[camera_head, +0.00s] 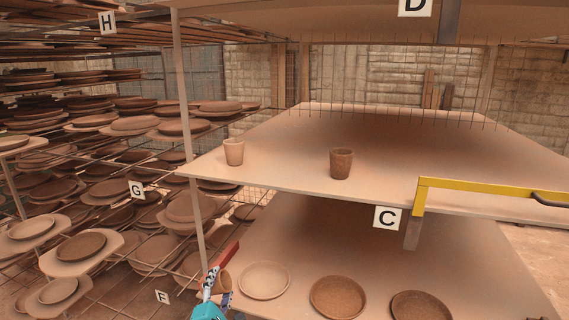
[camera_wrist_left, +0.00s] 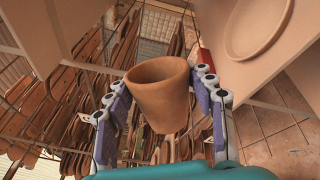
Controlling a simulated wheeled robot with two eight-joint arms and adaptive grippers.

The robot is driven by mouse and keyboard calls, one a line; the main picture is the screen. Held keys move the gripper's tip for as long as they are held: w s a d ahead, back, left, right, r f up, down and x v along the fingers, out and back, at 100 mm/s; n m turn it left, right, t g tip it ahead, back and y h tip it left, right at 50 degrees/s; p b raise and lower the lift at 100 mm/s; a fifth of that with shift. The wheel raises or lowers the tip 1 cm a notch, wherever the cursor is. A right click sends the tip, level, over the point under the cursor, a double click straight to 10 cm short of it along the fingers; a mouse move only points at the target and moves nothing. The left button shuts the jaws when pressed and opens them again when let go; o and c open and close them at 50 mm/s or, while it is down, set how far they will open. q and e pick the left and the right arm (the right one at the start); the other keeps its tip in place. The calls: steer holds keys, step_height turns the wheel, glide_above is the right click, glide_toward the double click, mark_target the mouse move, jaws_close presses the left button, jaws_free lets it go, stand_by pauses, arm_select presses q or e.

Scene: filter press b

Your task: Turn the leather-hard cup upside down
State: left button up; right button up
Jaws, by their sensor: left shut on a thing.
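A brown clay cup (camera_wrist_left: 160,98) sits between the fingers of my left gripper (camera_wrist_left: 160,88), which is shut on it. In the left wrist view its wider end is toward the top of the picture and its narrower end toward the bottom. In the head view the left gripper (camera_head: 217,285) is low, beside the lower shelf's left edge, with the cup (camera_head: 225,282) only partly showing. Two more cups stand on the shelf above: a lighter one (camera_head: 234,152) at the left corner and a darker one (camera_head: 342,164) near the front edge. My right gripper is out of view.
The upper shelf board (camera_head: 420,160) is mostly bare. Several shallow dishes, such as this one (camera_head: 264,280), line the lower shelf, marked C (camera_head: 387,217). A post (camera_head: 186,100) and racks of plates stand left. A yellow bar (camera_head: 490,188) crosses at right.

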arm_select(q)
steer(key=m+b, duration=0.1)
steer(key=m, duration=0.3)
steer(key=shift+f, duration=0.1)
steer(key=shift+m, duration=0.6)
steer(key=m, duration=0.3)
steer(key=shift+b, duration=0.3)
steer(key=m, duration=0.3)
steer(key=m+b, duration=0.1)
steer(key=m, duration=0.2)
steer(key=shift+m, duration=1.5)
